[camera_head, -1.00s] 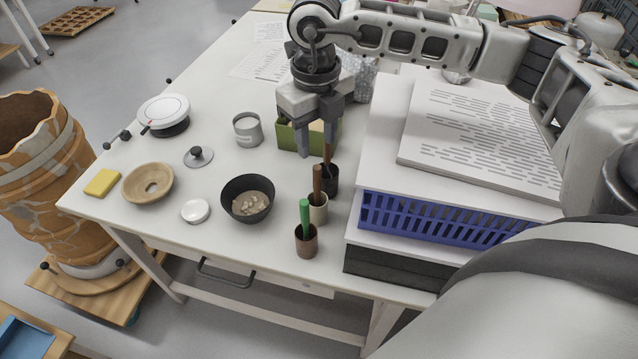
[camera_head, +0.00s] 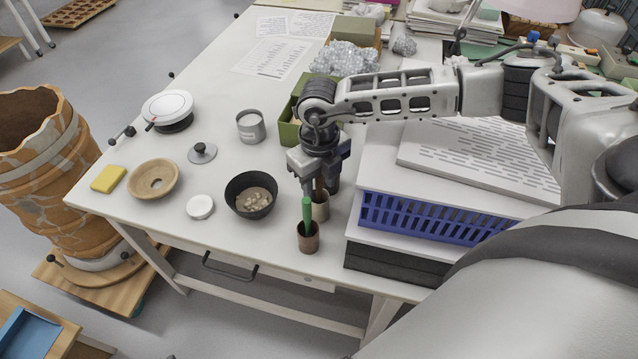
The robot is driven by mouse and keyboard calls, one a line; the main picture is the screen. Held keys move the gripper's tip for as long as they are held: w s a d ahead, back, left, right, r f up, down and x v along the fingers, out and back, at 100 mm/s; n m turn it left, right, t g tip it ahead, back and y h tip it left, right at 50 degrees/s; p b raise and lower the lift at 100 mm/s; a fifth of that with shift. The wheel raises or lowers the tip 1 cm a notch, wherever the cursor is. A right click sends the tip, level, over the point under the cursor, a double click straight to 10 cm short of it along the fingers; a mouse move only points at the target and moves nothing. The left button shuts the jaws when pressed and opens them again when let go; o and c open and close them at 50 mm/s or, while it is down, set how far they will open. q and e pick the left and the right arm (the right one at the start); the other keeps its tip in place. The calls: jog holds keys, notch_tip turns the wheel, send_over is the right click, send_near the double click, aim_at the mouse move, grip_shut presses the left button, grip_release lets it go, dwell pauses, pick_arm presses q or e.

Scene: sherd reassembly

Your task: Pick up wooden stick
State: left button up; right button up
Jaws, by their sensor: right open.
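My right gripper (camera_head: 318,181) is open and points down over the row of small cups near the table's front edge. A brown wooden stick (camera_head: 319,187) stands in a pale cup (camera_head: 320,207) right at the fingers, and most of it is hidden by them. I cannot tell whether the fingers touch it. A green stick (camera_head: 307,212) stands in a brown cup (camera_head: 308,240) just in front. A dark cup behind is largely hidden by the gripper. My left gripper is not in view.
A black bowl with sherds (camera_head: 262,180) stands just left of the cups. A blue slotted basket (camera_head: 430,218) is close on the right. A green box (camera_head: 287,133) and a grey tin (camera_head: 250,127) are behind. The table's front edge is near the cups.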

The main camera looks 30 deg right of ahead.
grip_shut()
jog(key=shift+r, duration=0.15)
notch_tip(320, 180, up, 18)
jog(key=b, duration=0.2)
dwell(0.4)
